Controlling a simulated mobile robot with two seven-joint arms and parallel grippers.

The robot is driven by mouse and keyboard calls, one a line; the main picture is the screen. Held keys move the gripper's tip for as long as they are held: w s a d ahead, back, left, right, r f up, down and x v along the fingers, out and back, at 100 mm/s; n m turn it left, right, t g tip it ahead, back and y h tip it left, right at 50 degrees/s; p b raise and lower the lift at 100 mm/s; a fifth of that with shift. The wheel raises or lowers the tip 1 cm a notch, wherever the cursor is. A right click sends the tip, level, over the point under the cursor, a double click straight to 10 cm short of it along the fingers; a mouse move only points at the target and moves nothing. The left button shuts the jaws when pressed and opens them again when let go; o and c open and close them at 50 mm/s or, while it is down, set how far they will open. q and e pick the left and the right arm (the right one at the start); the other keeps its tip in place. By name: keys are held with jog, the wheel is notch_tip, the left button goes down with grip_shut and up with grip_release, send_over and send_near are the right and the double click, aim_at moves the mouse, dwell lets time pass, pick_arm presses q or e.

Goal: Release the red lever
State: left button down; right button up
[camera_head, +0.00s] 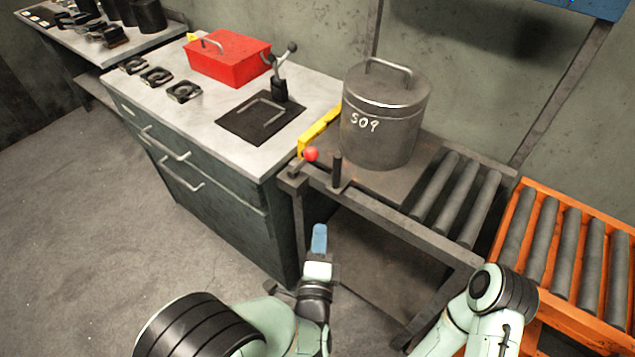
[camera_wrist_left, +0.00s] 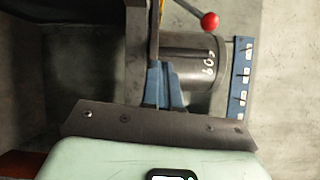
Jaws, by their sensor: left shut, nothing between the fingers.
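The red lever's round knob (camera_head: 311,154) sits at the left front corner of the roller stand, beside a yellow bar (camera_head: 320,130). The red knob also shows at the top of the left wrist view (camera_wrist_left: 209,21), on a thin dark rod. My left gripper (camera_head: 319,238) is shut and empty, its blue fingers below and in front of the knob, apart from it. The blue fingers show in the middle of the left wrist view (camera_wrist_left: 162,85). My right arm shows at the lower right; its gripper is not visible.
A grey lidded canister marked 509 (camera_head: 384,115) stands on the roller stand (camera_head: 400,212) behind the lever. A short dark post (camera_head: 337,170) stands right of the knob. A workbench (camera_head: 190,130) with a red box (camera_head: 228,57) is at left.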

aim_at(302, 162)
pick_arm(q)
jog(key=r, duration=0.1)
jog(key=s+d+r+m+t, duration=0.1)
jog(key=r, duration=0.1)
jog(key=r+t, duration=0.1)
jog(key=r, duration=0.1)
jog(key=shift+s+d+m+b, duration=0.15)
jog(key=shift+d+m+b, duration=0.05)
jog(key=shift+m+b, duration=0.1)
pick_arm(e)
jog(key=shift+w+f, duration=0.1)
jog(key=shift+f, duration=0.4)
pick_arm(q)
jog(key=shift+f, duration=0.1)
jog(key=a+b+x, duration=0.1)
jog(key=a+x, duration=0.1)
jog(key=x, duration=1.1)
jog(key=shift+a+r+b, duration=0.25)
jog(key=shift+a+b, duration=0.05)
jog(key=shift+a, duration=0.05)
pick_arm(e)
jog(key=shift+w+d+f+t, duration=0.15)
jog(key=shift+w+f+t, duration=0.15)
jog(key=shift+w+f, duration=0.4)
jog(key=shift+s+f, duration=0.1)
jog(key=shift+s, duration=0.05)
